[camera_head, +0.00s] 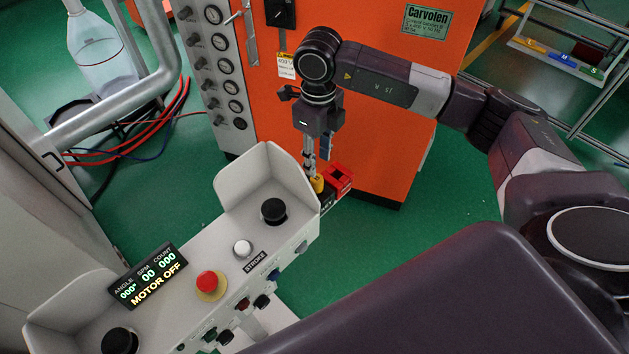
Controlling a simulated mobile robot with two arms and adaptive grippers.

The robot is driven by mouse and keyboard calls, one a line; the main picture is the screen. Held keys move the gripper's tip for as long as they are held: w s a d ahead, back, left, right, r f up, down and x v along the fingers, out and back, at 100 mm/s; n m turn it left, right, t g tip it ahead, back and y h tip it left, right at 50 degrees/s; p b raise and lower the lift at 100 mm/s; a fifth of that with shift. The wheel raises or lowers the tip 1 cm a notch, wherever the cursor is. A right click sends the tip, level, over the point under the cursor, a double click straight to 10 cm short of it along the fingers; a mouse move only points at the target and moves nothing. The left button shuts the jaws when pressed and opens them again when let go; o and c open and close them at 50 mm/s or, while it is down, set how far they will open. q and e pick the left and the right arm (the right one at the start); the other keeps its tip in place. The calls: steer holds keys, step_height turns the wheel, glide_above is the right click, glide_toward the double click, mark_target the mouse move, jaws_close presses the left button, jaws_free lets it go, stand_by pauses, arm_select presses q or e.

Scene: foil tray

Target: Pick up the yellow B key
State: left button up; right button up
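A small yellow piece (317,184), which looks like the yellow key, is at the right end of the pale control console, beside a red block (339,178). No letter on it is readable. My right gripper (317,172) points down from above, with its fingertips right at the yellow piece. The fingers partly cover it, and I cannot tell whether they are closed on it or just around it. A dark part sits under the red block. My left gripper is not in view.
The pale console (226,242) carries black buttons, a red mushroom button (207,282) and a display reading MOTOR OFF (148,276). A tall orange cabinet (372,130) stands close behind my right gripper. A rack with yellow, blue and green labels (561,57) is far right. Green floor is clear between.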

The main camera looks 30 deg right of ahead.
mark_target(317, 178)
step_height(317, 178, down, 2)
steer(key=shift+f+p, duration=0.2)
steer(key=shift+p, duration=0.1)
steer(key=shift+f, duration=0.3)
step_height(317, 178, down, 5)
steer(key=shift+s+a+r+p, duration=0.1)
steer(key=shift+s+a+p, duration=0.05)
steer(key=shift+p, duration=1.1)
steer(key=shift+f, duration=0.3)
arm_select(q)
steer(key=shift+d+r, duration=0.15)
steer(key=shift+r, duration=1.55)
arm_select(e)
jaws_close()
